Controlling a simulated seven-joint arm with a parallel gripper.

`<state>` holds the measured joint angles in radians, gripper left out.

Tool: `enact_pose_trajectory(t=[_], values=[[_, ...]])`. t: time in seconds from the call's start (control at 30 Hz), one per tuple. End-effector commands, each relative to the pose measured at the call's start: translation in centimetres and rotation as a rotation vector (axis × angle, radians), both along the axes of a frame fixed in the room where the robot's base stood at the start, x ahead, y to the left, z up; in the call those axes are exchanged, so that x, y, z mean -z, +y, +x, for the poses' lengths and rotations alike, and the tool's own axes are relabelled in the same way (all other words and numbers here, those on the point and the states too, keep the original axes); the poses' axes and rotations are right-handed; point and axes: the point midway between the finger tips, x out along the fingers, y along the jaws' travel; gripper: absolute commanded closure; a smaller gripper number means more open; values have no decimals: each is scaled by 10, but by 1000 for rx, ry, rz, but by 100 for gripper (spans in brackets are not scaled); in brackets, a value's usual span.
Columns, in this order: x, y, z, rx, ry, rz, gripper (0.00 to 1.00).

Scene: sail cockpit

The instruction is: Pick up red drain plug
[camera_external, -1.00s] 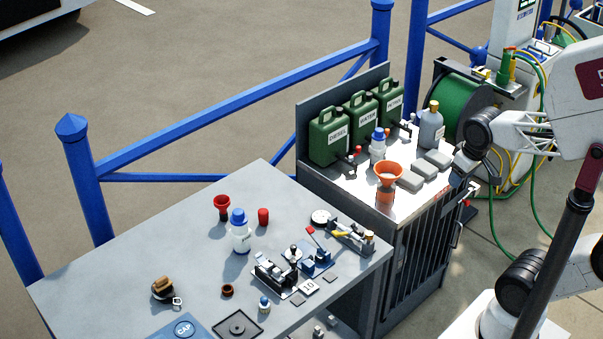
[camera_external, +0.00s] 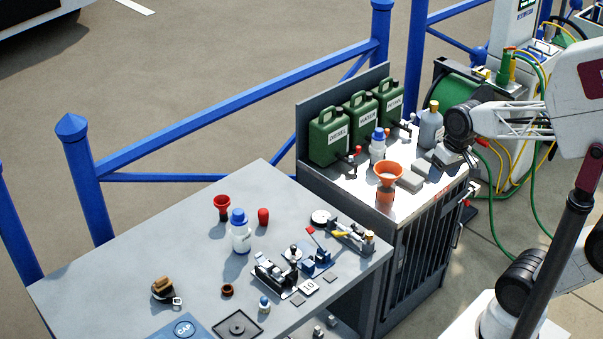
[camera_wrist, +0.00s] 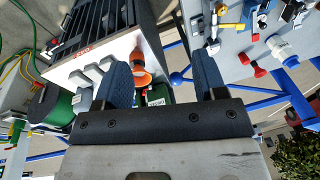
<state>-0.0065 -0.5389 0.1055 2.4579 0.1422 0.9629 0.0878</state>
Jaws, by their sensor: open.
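Two small red things stand on the grey table: a flared red piece (camera_external: 222,207) left of a white bottle with a blue cap (camera_external: 240,230), and a plain rounded red piece (camera_external: 263,216) right of it. I cannot tell for sure which is the drain plug. The wrist view shows the flared piece (camera_wrist: 259,70) and the rounded one (camera_wrist: 255,37) beyond the right finger. My gripper (camera_wrist: 160,55) is open and empty, well away from both. In the external view it is at the right, over the cart's far-right side, its fingers hard to make out.
The cart (camera_external: 350,185) holds green canisters (camera_external: 328,137), an orange funnel (camera_external: 388,175), a grey bottle (camera_external: 431,128) and grey blocks. A black clamp device (camera_external: 275,272) and other small fittings sit on the table's right part. The table's left part is mostly bare. Blue railing runs behind.

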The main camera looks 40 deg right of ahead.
Motion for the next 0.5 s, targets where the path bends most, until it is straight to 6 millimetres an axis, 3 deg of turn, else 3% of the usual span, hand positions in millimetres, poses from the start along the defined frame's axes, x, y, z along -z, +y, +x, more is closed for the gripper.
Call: enact_pose_trajectory(t=[0.5], values=[[18,62,103,268,214,302,35]])
